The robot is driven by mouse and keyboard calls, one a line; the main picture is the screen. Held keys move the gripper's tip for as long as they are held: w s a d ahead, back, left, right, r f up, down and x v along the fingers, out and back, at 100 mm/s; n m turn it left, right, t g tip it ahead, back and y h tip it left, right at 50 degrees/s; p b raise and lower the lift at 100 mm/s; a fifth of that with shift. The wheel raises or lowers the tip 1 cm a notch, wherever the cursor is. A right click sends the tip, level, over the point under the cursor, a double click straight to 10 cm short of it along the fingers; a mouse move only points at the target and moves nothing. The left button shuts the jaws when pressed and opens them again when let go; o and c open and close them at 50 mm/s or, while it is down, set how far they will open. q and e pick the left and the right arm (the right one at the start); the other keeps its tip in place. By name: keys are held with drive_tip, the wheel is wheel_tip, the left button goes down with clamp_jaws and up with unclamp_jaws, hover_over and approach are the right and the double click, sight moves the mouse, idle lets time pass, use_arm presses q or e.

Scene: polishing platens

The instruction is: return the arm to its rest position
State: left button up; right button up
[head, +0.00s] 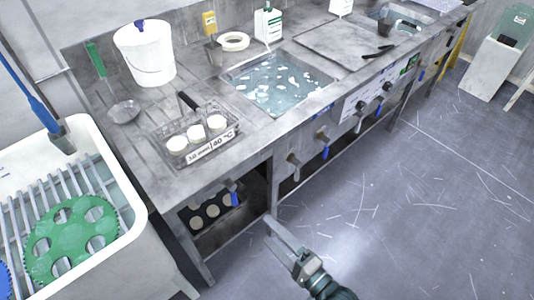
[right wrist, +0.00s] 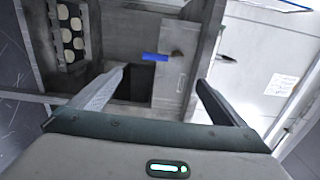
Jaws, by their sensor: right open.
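My right gripper (head: 283,243) is in the head view at the lower middle, over the floor in front of the bench. It also shows in the right wrist view (right wrist: 162,85), with its two fingers spread apart and nothing between them. It is apart from the bench front. My left gripper is not in the head view.
The steel bench (head: 150,170) runs along the wall, with a wire basket of white-capped jars (head: 196,132), a white bucket (head: 146,52) and a water basin (head: 274,84) on it. A white tub (head: 135,232) with a green toothed disc (head: 72,240) stands left. Floor (head: 440,190) at right is clear.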

drive_tip(key=d+f+n+g+h, duration=0.2)
drive_tip(key=d+f+n+h, duration=0.15)
drive_tip(key=f, duration=0.75)
drive_tip(key=d+f+n+g+h, duration=0.1)
drive_tip(key=d+f+n+h, duration=0.2)
drive_tip(key=f, duration=0.8)
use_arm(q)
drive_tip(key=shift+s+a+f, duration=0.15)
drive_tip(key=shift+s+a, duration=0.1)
use_arm(e)
drive_tip(key=s+d+f+n+g+h, duration=0.1)
drive_tip(key=s+d+f+n+g, duration=0.1)
drive_tip(key=s+f, duration=0.5)
drive_tip(key=s+d+f+n+g+h, duration=0.1)
drive_tip(key=s+d+f+n+g, duration=0.1)
drive_tip(key=s+f+n, duration=0.3)
wheel_tip(320, 180, down, 4)
drive_tip(key=shift+s+d+f, duration=0.15)
drive_tip(key=shift+s+d, duration=0.3)
drive_tip(key=shift+s, duration=0.4)
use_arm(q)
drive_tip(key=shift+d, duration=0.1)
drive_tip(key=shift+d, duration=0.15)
